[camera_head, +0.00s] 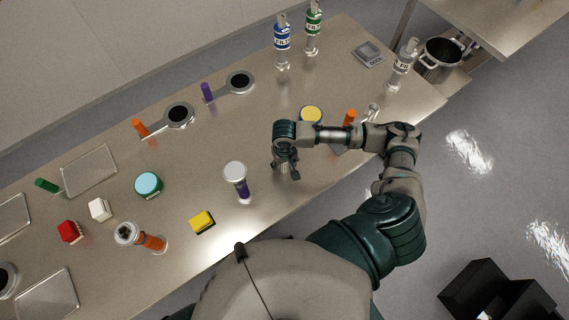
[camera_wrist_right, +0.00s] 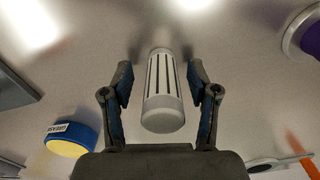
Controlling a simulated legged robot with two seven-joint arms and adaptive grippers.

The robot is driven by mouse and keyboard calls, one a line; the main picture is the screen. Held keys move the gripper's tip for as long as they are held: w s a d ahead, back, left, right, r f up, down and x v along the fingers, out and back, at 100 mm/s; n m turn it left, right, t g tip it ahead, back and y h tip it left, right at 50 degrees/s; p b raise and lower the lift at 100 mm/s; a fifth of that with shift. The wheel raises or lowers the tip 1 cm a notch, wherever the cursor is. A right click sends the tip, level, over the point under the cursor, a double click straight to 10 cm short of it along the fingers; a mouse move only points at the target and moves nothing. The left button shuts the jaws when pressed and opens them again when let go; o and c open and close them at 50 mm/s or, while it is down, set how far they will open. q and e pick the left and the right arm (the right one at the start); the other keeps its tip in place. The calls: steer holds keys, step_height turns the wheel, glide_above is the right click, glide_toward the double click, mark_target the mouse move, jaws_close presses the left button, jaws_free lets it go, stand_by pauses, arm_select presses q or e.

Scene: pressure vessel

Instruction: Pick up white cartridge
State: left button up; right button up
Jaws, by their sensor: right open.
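The white cartridge (camera_wrist_right: 163,92) is a pale cylinder with dark lengthwise slots, seen in the right wrist view. It lies between the two fingers of my right gripper (camera_wrist_right: 158,74), with a visible gap on each side. The gripper is open and holds nothing. In the head view my right gripper (camera_head: 287,166) is low over the table near its front edge. There the hand and wrist hide most of the cartridge, so I cannot make it out clearly. My left gripper is not in view.
On the table (camera_head: 215,135), a purple container with a white lid (camera_head: 236,175) stands left of my right gripper. A yellow-lidded jar (camera_head: 311,114) and an orange-capped item (camera_head: 350,117) are close behind my right forearm. A yellow block (camera_head: 202,222) lies near the front edge.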

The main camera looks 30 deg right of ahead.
steer(key=shift+d, duration=0.1)
steer(key=shift+a, duration=0.3)
jaws_close()
